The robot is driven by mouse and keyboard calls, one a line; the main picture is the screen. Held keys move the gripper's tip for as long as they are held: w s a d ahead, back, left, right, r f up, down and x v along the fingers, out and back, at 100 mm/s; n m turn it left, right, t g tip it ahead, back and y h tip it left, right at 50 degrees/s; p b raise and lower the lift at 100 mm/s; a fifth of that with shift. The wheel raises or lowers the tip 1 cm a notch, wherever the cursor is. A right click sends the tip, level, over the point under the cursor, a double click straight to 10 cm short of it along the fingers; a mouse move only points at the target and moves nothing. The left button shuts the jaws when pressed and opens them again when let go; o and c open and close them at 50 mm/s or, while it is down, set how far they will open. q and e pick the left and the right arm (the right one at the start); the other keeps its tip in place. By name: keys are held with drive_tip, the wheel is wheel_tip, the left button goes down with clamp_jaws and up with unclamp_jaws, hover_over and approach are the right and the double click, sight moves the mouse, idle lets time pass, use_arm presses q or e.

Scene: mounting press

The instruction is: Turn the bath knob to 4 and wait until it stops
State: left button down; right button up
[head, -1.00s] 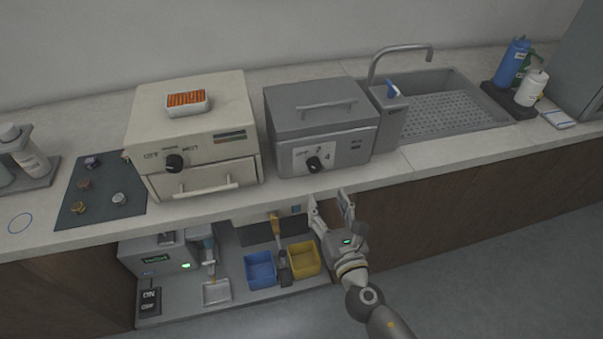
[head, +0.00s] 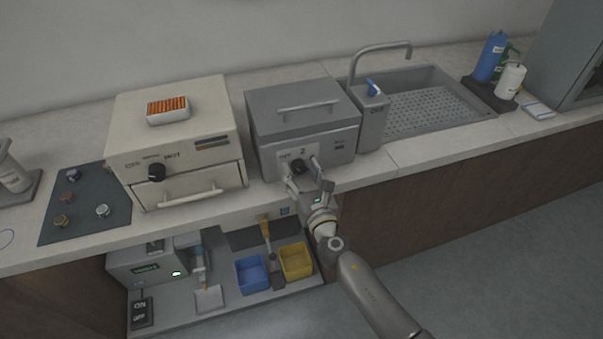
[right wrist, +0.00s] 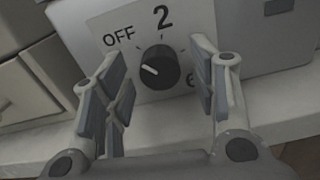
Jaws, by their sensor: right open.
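The grey bath (head: 305,125) is a box with a lid and handle, standing on the counter left of the sink. Its black bath knob (right wrist: 158,68) sits on a pale plate, with OFF to its upper left, 2 above and a 6 at the lower right. The white mark on the knob points left and slightly up, toward the OFF side. The 4 is not visible, perhaps behind a finger. The knob also shows in the head view (head: 299,167). My right gripper (head: 302,172) is open, its fingers on either side of the knob, apart from it in the wrist view. My left gripper is not in view.
A cream oven (head: 180,140) with its own black knob stands left of the bath. The sink (head: 425,105) lies to the right. A lower shelf holds a blue bin (head: 252,275) and a yellow bin (head: 296,261).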

drive_tip(key=c, duration=1)
